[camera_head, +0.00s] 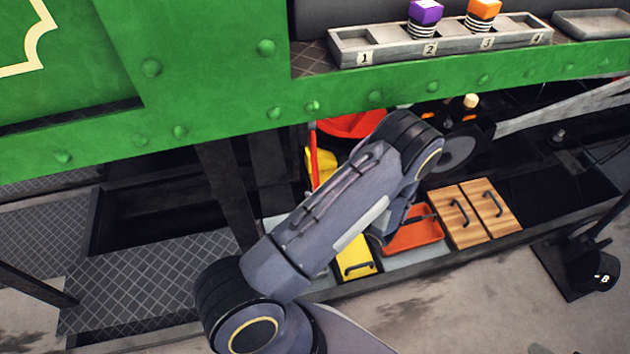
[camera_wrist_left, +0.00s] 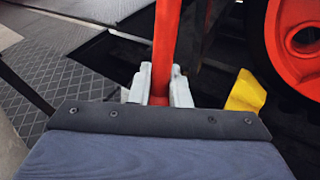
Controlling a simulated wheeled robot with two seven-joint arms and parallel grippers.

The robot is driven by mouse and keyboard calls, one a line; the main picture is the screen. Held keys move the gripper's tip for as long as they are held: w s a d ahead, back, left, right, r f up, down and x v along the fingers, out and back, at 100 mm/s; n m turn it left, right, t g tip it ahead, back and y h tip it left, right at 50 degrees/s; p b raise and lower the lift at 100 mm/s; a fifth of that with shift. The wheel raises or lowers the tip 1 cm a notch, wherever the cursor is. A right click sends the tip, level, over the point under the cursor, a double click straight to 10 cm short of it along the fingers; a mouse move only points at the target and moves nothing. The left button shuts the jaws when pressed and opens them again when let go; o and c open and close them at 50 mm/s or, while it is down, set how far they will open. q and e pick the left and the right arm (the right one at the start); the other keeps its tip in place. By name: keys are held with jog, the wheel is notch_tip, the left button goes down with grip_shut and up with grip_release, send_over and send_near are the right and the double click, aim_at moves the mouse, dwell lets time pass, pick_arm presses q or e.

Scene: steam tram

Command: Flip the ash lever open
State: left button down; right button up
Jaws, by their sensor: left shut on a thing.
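A red lever (camera_head: 313,150) stands nearly upright below the green beam in the head view, its lower part hidden behind my left arm. In the left wrist view a red bar (camera_wrist_left: 166,35), which looks like the same lever, runs down between my left gripper's pale fingers (camera_wrist_left: 159,86). The gripper is shut on it. In the head view my left forearm covers the gripper and the grip. Which way the lever is set, open or closed, I cannot tell. My right gripper is not in view.
A green riveted beam (camera_head: 390,92) crosses above the arm, with a numbered rack (camera_head: 458,48) over it. A red wheel (camera_wrist_left: 297,75) and a yellow part (camera_wrist_left: 246,92) are right of the lever. Below lie a yellow box (camera_head: 354,254), an orange-red tray (camera_head: 415,238) and wooden lids (camera_head: 462,226).

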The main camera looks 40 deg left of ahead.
pick_arm(q)
jog(key=s+d+r+m+g+h+p, duration=0.1)
jog(key=s+d+r+m+h+p, duration=0.1)
jog(key=s+d+r+h+p, duration=0.2)
jog(key=s+d+p, duration=0.1)
jog(key=d+p, duration=0.1)
jog(key=p, duration=0.1)
jog(key=shift+s+d+g, duration=0.2)
jog(key=shift+d+g, duration=0.1)
jog(key=shift+g, duration=0.1)
jog(key=shift+r, duration=0.1)
jog(key=c, duration=1.4)
grip_release()
jog(key=shift+w+d+r+p, duration=0.1)
jog(key=shift+r+p, duration=0.05)
jog(key=shift+p, duration=0.15)
